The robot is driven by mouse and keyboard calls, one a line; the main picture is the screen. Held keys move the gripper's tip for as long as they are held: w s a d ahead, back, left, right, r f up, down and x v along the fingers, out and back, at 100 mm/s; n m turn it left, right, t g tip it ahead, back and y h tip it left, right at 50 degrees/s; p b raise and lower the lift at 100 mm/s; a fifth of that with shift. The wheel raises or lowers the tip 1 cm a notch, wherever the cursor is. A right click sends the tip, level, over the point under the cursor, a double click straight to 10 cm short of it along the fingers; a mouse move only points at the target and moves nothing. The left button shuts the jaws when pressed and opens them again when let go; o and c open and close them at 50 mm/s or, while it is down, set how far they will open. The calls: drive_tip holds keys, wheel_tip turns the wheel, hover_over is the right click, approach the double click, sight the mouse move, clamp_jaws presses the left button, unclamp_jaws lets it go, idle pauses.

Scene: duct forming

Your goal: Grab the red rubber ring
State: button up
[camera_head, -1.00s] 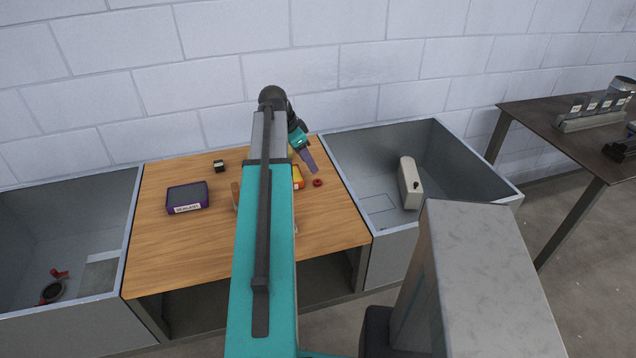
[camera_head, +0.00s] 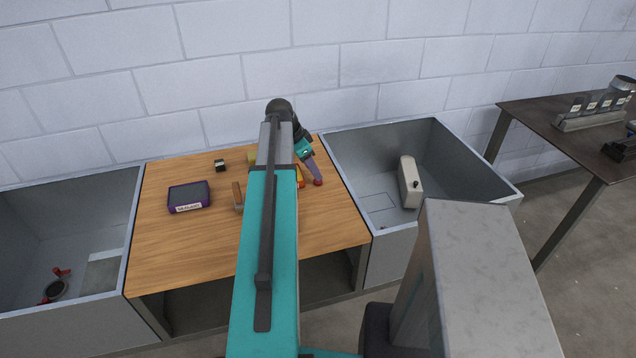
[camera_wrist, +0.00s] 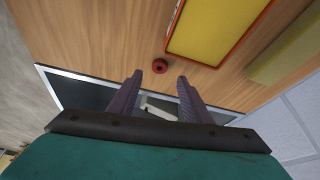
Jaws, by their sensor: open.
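The red rubber ring (camera_wrist: 160,66) lies flat on the wooden tabletop, a small thick red ring with a dark centre. In the head view the ring (camera_head: 318,183) shows at the tip of my gripper (camera_head: 315,172), partly covered by it. In the wrist view my gripper (camera_wrist: 158,80) is open and its two purple fingers are apart. The ring appears just beyond the fingertips, between their lines, with nothing held. I cannot tell how high the fingertips are above the table.
A yellow, red-edged box (camera_wrist: 215,25) lies close beside the ring. A purple-rimmed box (camera_head: 189,196) and a small dark block (camera_head: 220,165) are on the wooden table (camera_head: 190,240). Grey bins stand left (camera_head: 100,302) and right (camera_head: 400,235), the right one holding a white object (camera_head: 409,182).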

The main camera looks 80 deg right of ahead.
sight(315, 181)
drive_tip(key=shift+a+p+x, duration=0.2)
drive_tip(key=shift+p+x, duration=0.35)
drive_tip(key=shift+x, duration=0.35)
drive_tip(key=shift+p+x, duration=0.35)
drive_tip(key=shift+x, duration=1)
drive_tip(key=shift+w, duration=0.15)
drive_tip(key=c, duration=1.1)
drive_tip(key=shift+c, duration=0.2)
drive_tip(key=shift+r, duration=0.1)
drive_tip(key=shift+r+b, duration=0.9)
drive_tip(key=shift+r, duration=0.45)
drive_tip(key=shift+w+a+r, duration=0.15)
drive_tip(key=shift+a+r, duration=0.05)
drive_tip(key=shift+a, duration=0.05)
drive_tip(key=w+a+b, duration=0.1)
drive_tip(key=w+a, duration=0.2)
drive_tip(key=a, duration=0.1)
drive_tip(key=w+a+r+b, duration=0.1)
drive_tip(key=w+a+b, duration=0.1)
drive_tip(key=w+a, duration=0.1)
drive_tip(key=w+a+b, duration=0.1)
drive_tip(key=w+a, duration=0.2)
drive_tip(key=a, duration=0.2)
drive_tip(key=shift+a+r+b, duration=0.3)
drive_tip(key=shift+a, duration=0.05)
